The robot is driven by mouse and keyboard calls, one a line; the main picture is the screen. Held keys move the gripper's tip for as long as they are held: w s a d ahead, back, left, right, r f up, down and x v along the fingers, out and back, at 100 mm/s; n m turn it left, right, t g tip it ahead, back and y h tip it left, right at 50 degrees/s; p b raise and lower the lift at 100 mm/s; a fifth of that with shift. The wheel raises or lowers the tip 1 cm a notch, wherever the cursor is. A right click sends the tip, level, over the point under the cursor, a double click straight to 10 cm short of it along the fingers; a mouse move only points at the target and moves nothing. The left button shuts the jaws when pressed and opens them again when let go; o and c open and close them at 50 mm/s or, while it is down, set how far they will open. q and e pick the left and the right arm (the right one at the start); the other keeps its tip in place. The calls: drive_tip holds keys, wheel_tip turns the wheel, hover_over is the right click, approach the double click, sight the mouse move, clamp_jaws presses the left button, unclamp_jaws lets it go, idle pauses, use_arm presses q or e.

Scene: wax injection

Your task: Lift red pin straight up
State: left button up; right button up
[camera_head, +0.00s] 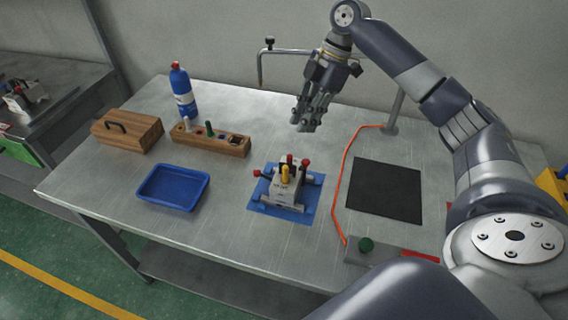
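A grey metal mold block (287,190) sits on a blue mat (312,205) in the middle of the table. A red pin (305,164) stands at its right rear, and another red-topped piece (290,160) stands beside it. A third red knob (258,173) sticks out sideways on the left. A yellow pin (285,173) stands on top. My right gripper (306,124) hangs fingers-down above and behind the mold, apart from it, with nothing visible in it. Its finger gap is unclear. My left gripper is not in view.
A blue tray (147,193), a wooden box (128,141), a wooden holder (232,151) and a blue bottle (184,98) are on the left. A black pad (384,190), an orange hose (342,171) and a control box (372,256) are on the right. A bent metal pipe (261,65) stands behind.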

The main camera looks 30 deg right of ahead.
sight(291, 156)
drive_tip(key=p+x, duration=0.1)
drive_tip(key=x, duration=0.2)
drive_tip(key=p+x, duration=0.1)
drive_tip(key=x, duration=0.2)
drive_tip(key=p+x, duration=0.1)
drive_tip(key=x, duration=0.2)
drive_tip(key=shift+s+a+f, duration=0.2)
drive_tip(key=shift+s+f, duration=0.15)
drive_tip(key=shift+s, duration=0.05)
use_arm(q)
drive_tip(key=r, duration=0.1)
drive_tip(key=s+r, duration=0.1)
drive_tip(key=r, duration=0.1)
use_arm(e)
drive_tip(key=shift+f, duration=0.1)
drive_tip(key=shift+s, duration=0.1)
clamp_jaws()
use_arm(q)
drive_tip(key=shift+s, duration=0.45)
